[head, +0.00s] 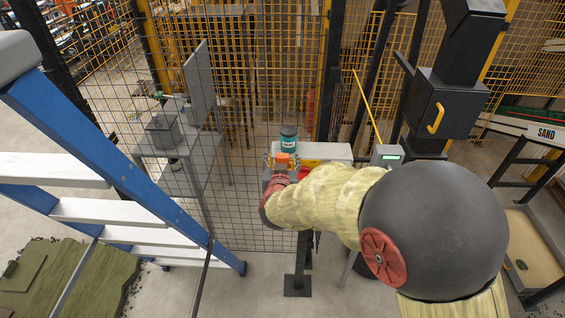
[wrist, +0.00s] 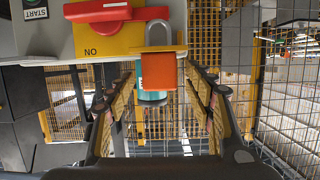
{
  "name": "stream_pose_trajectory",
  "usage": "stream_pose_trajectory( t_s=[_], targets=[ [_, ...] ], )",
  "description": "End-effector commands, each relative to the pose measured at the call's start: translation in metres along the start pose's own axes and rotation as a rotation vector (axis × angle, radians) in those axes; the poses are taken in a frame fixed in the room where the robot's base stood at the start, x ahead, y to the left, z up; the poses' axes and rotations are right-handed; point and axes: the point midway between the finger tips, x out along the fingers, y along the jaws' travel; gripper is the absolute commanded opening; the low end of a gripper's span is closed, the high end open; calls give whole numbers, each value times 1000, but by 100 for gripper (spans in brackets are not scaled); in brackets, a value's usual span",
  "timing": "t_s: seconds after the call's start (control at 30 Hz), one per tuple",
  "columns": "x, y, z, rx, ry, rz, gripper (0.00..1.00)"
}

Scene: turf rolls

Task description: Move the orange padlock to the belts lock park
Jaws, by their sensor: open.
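The orange padlock (wrist: 158,71) is in the middle of the wrist view, its grey shackle up, in front of a yellow plate's lower right edge. Whether the shackle passes through anything is unclear. It also shows as a small orange block in the head view (head: 282,158). My gripper (wrist: 159,82) is open, with one finger on each side of the padlock and gaps between; it holds nothing. In the head view my gripper (head: 282,164) is partly hidden by my arm. I cannot identify the belts lock park in either view.
A red switch handle (wrist: 104,10) on the yellow plate (wrist: 92,44) sits close left of the padlock. A teal container (head: 289,139) stands just behind. Mesh fencing (head: 240,90) lies beyond, a blue ladder (head: 95,150) at left, a black box with yellow handle (head: 450,108) at right.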

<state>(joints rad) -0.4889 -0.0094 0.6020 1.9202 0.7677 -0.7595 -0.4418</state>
Motion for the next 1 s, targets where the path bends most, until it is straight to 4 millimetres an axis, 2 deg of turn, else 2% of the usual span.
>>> stream_pose_trajectory(
  t_s=[0.13,0.4,1.0],
  targets=[
    [13,0,0,0,0,-1,53],
    [14,0,0,0,0,-1,52],
    [14,0,0,0,0,-1,18]
  ],
)
